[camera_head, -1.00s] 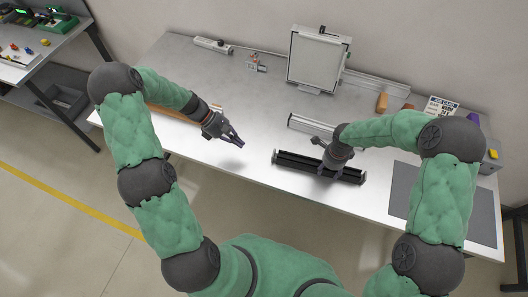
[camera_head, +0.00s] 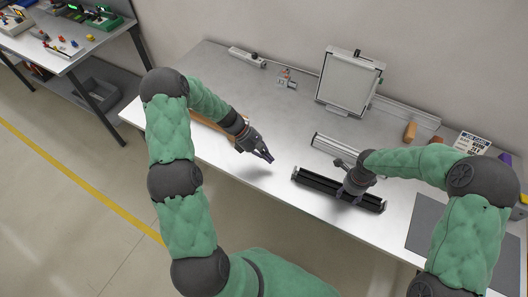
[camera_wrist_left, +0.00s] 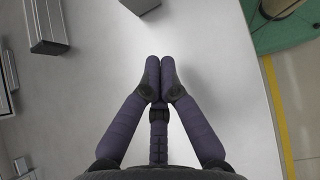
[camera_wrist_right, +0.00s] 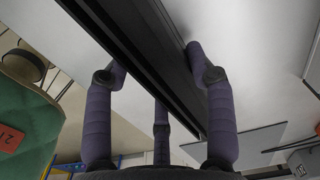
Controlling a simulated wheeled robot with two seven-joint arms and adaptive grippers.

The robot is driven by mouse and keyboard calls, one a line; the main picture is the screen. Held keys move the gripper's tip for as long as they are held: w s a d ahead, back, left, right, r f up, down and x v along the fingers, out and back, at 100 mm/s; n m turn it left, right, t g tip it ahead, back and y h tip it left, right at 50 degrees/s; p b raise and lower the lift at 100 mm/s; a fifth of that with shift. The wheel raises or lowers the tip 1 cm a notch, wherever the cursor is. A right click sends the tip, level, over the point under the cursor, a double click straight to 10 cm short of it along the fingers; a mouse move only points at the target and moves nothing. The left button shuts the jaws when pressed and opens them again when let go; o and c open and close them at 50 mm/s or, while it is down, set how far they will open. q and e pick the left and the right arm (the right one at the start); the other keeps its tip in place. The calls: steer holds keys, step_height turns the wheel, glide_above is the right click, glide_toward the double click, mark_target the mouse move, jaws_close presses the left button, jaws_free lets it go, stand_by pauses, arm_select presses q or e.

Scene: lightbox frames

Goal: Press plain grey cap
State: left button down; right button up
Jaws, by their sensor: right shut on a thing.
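I cannot pick out a plain grey cap for sure in any view. My right gripper (camera_head: 352,196) is shut on a long black rail (camera_head: 310,180) near the table's front edge. The right wrist view shows this rail (camera_wrist_right: 150,50) running between its two fingers. My left gripper (camera_head: 268,158) is empty above the table, left of the rail. In the left wrist view its fingertips (camera_wrist_left: 160,66) meet.
The grey table (camera_head: 290,125) holds a white framed panel (camera_head: 349,82), a silver profile (camera_head: 330,146), an orange-brown block (camera_head: 410,131) and a printed sign (camera_head: 470,144). A dark grey mat (camera_head: 430,225) lies at right.

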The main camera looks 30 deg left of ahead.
mark_target(290, 176)
arm_select(q)
steer(key=x, duration=0.5)
steer(key=shift+w+d+r, duration=0.15)
steer(key=shift+d, duration=1.7)
steer(key=shift+w+d, duration=0.1)
steer(key=shift+d, duration=1.3)
arm_select(e)
steer(key=shift+a, duration=0.1)
